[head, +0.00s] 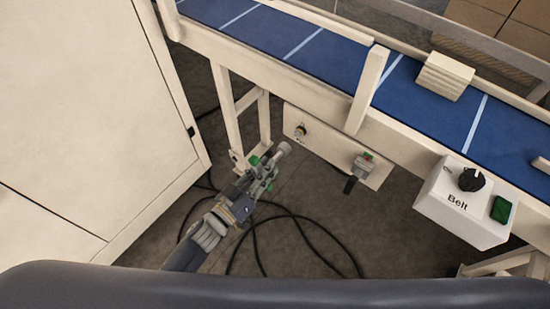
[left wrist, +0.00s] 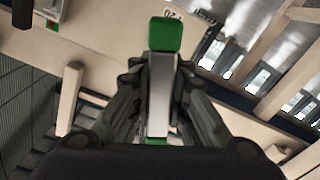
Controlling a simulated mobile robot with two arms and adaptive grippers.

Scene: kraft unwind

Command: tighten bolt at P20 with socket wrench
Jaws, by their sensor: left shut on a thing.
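My left gripper (head: 260,176) is shut on the socket wrench (head: 283,149), a grey tool with green parts. Its grey cylindrical end points up and right toward the cream plate (head: 322,150) under the conveyor. The bolt (head: 300,131) shows as a small round metal piece at the plate's left; the wrench tip is apart from it in the head view. In the left wrist view, the wrench (left wrist: 160,95) stands between the fingers with a green block at its top. Part of a "20" label shows behind that block; the bolt is not visible there. My right gripper is not in view.
A fixture (head: 362,166) with a green top and dark handle is on the plate's right. The blue conveyor (head: 330,62) carries a cream box (head: 445,76). A Belt control box (head: 462,205) hangs at right. A cream cabinet (head: 85,120) stands left; black cables lie on the floor.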

